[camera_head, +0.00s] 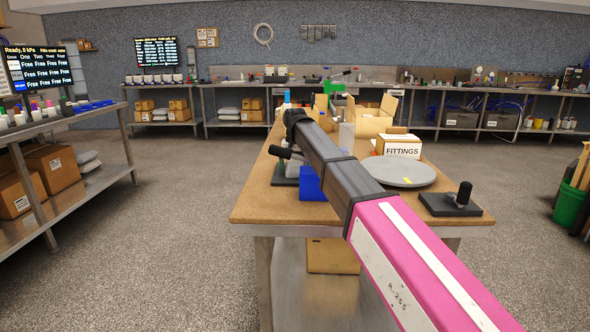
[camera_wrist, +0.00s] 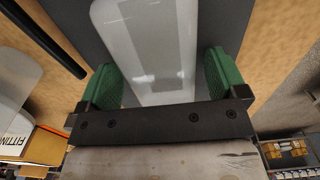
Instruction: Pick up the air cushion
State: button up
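The air cushion, a pale, glossy, rounded pillow (camera_wrist: 150,45), lies on a dark grey surface (camera_wrist: 207,25) in the wrist view. My gripper (camera_wrist: 162,76) has its two green-padded fingers wide apart, one on each side of the cushion's near end. A small gap shows between the cushion and the right finger. The near end of the cushion is hidden behind the gripper body. I cannot tell how far the fingertips are above it. In the head view my arm covers much of the workbench (camera_head: 250,204), and I cannot make out the cushion for certain.
A FITTINGS box (camera_head: 402,147), a round grey disc (camera_head: 400,173) and a black-knobbed plate (camera_head: 450,203) stand on the bench's right side. A blue bin (camera_head: 312,185) is at its left front. A black rod (camera_wrist: 45,40) runs left of the cushion. The floor left is clear.

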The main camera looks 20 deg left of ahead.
jog(key=c, duration=0.7)
jog(key=shift+r, duration=0.15)
